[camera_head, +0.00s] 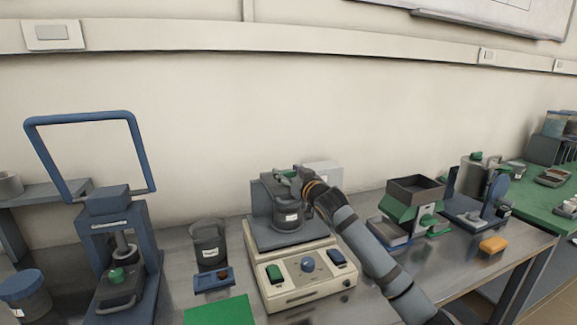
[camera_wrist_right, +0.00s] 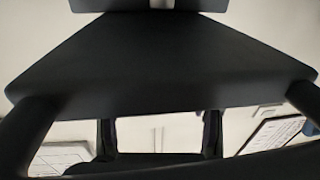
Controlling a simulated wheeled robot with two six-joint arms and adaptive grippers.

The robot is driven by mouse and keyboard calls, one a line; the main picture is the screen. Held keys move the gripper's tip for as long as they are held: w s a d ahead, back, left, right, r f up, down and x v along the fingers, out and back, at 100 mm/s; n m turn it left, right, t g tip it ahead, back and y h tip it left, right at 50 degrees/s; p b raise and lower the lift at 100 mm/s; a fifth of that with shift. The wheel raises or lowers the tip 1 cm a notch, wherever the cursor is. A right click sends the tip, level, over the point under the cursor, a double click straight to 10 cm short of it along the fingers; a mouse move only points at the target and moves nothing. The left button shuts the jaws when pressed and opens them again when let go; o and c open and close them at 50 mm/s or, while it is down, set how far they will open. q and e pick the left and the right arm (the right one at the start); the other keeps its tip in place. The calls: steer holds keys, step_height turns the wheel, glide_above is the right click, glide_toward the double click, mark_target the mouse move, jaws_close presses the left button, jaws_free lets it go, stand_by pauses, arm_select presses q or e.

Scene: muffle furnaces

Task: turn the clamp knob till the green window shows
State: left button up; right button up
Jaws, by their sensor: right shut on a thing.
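A cream machine (camera_head: 306,295) stands mid-table, with a green button, a blue dial (camera_head: 307,264) and a dark blue button on its front panel. On top of it sits a dark grey clamp unit with a round pot (camera_head: 287,217) bearing a white label. My right gripper (camera_head: 292,182) is at the top of this unit, shut on the clamp knob, which it mostly hides. A small green patch shows beside the gripper; I cannot tell whether it is the window. The right wrist view shows mainly dark gripper parts, with the fingers (camera_wrist_right: 160,135) pointing away. My left gripper is not in view.
A blue press (camera_head: 125,245) with a raised handle frame stands at the left. A dark cup (camera_head: 208,245), a small blue tray and a green mat (camera_head: 220,312) lie between.

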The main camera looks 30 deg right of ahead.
steer(key=shift+a+m+g+h, duration=0.1)
steer(key=shift+m+g+h, duration=0.2)
steer(key=shift+m+h, duration=0.75)
steer(key=shift+h, duration=0.55)
steer(key=o, duration=1.2)
steer(key=v, duration=0.7)
steer(key=shift+s, duration=0.25)
